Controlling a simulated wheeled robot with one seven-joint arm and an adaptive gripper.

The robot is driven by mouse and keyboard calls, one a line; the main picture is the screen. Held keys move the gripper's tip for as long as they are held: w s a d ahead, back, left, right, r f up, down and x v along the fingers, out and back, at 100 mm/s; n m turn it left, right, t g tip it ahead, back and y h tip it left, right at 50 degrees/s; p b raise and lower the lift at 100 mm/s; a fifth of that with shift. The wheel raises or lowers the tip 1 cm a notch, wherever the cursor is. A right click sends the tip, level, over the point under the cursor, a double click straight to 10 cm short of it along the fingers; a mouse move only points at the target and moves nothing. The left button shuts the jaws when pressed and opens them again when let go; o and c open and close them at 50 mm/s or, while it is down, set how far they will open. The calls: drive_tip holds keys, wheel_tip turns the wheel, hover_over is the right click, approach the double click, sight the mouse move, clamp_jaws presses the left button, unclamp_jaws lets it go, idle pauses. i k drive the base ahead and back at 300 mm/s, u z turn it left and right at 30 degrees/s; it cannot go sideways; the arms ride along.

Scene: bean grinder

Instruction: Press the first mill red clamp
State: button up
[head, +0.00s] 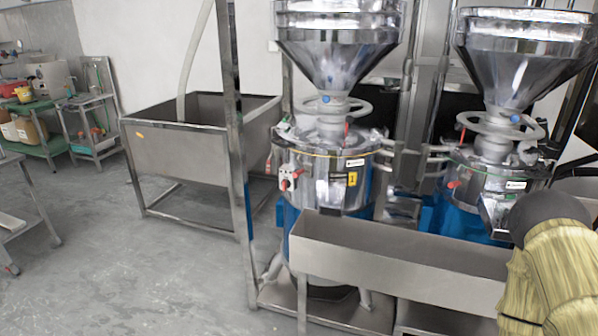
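The first mill (325,180) is a steel drum with a large funnel hopper on top, and it bears a yellow label marked 1. A red part (286,184) sticks out at the left of its drum, beside a white fitting. A smaller red piece (346,129) stands near the top of the drum. I cannot tell for sure which of these is the clamp. Nothing touches either red part. A tan and black link of my arm fills the lower right corner, but my gripper's fingers do not show.
A second mill (490,180) with its own red handle (454,184) stands to the right. A long steel trough (400,258) runs in front of both mills. A steel post (236,150) and a basin (190,150) stand at left. Open floor (130,270) lies front left.

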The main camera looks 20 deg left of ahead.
sight(298, 173)
drive_tip(key=u, duration=0.2)
drive_tip(key=i, duration=0.4)
drive_tip(key=u, duration=1.45)
